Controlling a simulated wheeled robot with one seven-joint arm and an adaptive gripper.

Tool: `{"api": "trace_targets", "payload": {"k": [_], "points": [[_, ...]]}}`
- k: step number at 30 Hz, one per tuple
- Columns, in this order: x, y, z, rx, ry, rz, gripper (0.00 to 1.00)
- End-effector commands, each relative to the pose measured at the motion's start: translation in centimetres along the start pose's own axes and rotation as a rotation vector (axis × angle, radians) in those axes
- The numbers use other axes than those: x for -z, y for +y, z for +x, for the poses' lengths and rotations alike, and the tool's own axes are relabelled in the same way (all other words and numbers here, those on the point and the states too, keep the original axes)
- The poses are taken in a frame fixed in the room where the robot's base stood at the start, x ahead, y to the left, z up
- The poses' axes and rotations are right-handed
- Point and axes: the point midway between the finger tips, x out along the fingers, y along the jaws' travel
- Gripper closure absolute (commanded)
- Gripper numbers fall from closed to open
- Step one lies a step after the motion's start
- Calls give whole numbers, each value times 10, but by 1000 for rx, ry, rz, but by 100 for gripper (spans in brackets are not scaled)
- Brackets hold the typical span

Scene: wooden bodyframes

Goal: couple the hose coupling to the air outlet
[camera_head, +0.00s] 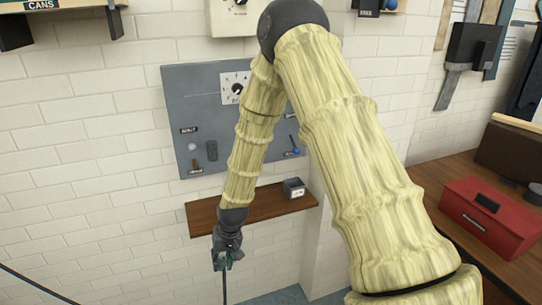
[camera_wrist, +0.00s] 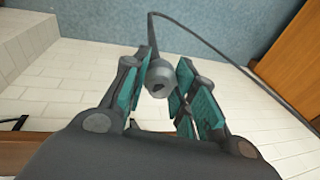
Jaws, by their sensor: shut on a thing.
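My gripper (camera_head: 227,256) hangs below and in front of the small wooden shelf, pointing down. In the wrist view its teal-padded fingers (camera_wrist: 168,82) are shut on the hose coupling (camera_wrist: 159,76), a grey round piece with a dark opening facing the camera. A thin dark hose (camera_wrist: 215,42) runs from it, looping up and off to the right. In the head view the coupling is mostly hidden by the fingers, and a thin hose (camera_head: 224,288) hangs below them. I cannot pick out the air outlet for certain in either view.
A grey wall panel (camera_head: 190,100) carries a dial (camera_head: 236,88) and several small fittings, partly hidden behind my arm. A red toolbox (camera_head: 490,218) sits on the bench at right.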

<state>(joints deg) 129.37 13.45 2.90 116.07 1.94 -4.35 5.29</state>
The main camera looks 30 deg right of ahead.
Motion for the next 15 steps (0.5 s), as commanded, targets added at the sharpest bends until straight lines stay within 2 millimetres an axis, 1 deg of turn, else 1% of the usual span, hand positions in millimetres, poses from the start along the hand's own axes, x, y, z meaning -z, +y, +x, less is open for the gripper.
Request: {"api": "trace_targets", "payload": {"k": [1,3,11,15], "points": [[9,4,-6,22,20,33,100],[20,9,-11,49,50,73,100],[59,29,-32,153,183,227,100],[79,40,-47,212,276,314,100]]}}
